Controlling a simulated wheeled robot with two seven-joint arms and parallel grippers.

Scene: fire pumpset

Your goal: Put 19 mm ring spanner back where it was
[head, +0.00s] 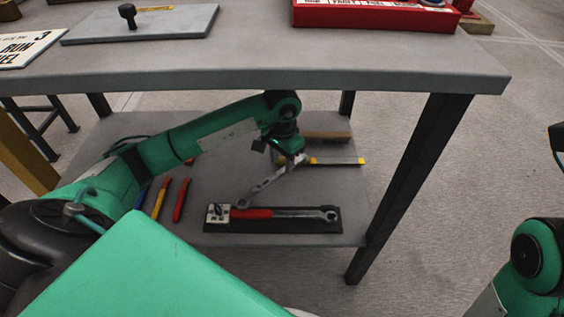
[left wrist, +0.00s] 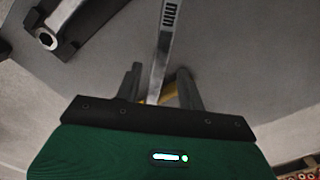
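The ring spanner (head: 265,187) is a grey metal bar slanting across the lower shelf, its lower-left ring end beside the black holder's back edge. My left gripper (head: 297,157) is above the shelf at the spanner's upper-right end. In the left wrist view the spanner (left wrist: 162,50), with "mm" marked on it, runs between the two dark fingers (left wrist: 160,85). The fingers stand apart with gaps on both sides of it. I cannot tell whether it touches the shelf. The far end is partly hidden by the gripper. My right gripper is out of view; part of my right arm shows at the right.
The black holder (head: 290,226) carries a red-handled wrench (head: 265,213). Red, orange and blue-handled tools (head: 181,200) lie to the left. A yellow-ended strip (head: 335,161) and a brown block (head: 326,136) lie behind the gripper. The tabletop (head: 260,65) overhangs the arm; a dark leg (head: 410,180) stands right.

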